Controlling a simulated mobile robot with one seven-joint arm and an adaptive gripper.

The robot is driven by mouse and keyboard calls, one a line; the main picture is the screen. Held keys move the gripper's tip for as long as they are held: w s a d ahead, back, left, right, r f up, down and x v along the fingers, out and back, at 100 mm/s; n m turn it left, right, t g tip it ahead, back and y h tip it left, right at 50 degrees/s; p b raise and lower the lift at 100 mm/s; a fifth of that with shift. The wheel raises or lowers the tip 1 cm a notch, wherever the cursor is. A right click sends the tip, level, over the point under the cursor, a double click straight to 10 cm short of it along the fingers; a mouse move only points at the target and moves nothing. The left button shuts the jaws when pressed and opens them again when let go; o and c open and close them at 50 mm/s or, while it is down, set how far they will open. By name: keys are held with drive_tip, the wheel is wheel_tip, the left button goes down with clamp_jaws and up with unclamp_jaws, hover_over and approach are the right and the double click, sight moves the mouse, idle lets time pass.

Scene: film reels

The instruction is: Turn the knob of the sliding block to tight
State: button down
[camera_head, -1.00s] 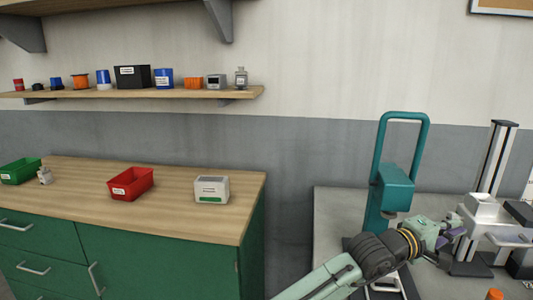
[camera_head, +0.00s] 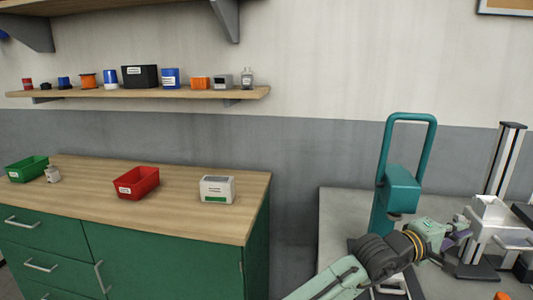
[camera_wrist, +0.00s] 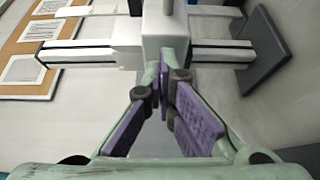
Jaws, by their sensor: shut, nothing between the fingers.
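The sliding block (camera_head: 490,214) is a pale grey-white block on an upright rail (camera_head: 503,160) at the right of the head view. In the wrist view the block (camera_wrist: 165,38) is at top centre, with the rail (camera_wrist: 85,53) running sideways. My gripper (camera_wrist: 165,72) is shut and empty. Its purple-padded fingers converge at the block's lower edge in that picture; I cannot tell whether they touch it. My gripper also shows in the head view (camera_head: 465,229), just left of the block. I cannot make out the knob or its setting.
A teal press-like device (camera_head: 401,185) with a tall loop handle stands behind my arm on the grey bench (camera_head: 335,225). A dark base plate (camera_wrist: 262,50) lies at the rail's end. A wooden-topped green cabinet (camera_head: 170,235) with bins stands to the left.

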drive_tip(key=shift+f, duration=0.55)
idle(0.4)
drive_tip(key=shift+s, duration=0.1)
drive_tip(key=shift+s, duration=0.2)
drive_tip(key=shift+a+f, duration=0.1)
drive_tip(key=shift+a, duration=0.1)
drive_tip(key=shift+w+a+b, duration=0.2)
drive_tip(key=shift+a, duration=0.75)
drive_tip(key=shift+w+a+b, duration=0.2)
drive_tip(key=shift+w+a, duration=0.05)
drive_tip(key=shift+a, duration=0.65)
drive_tip(key=shift+w+a+b, duration=0.2)
drive_tip(key=shift+a, duration=0.75)
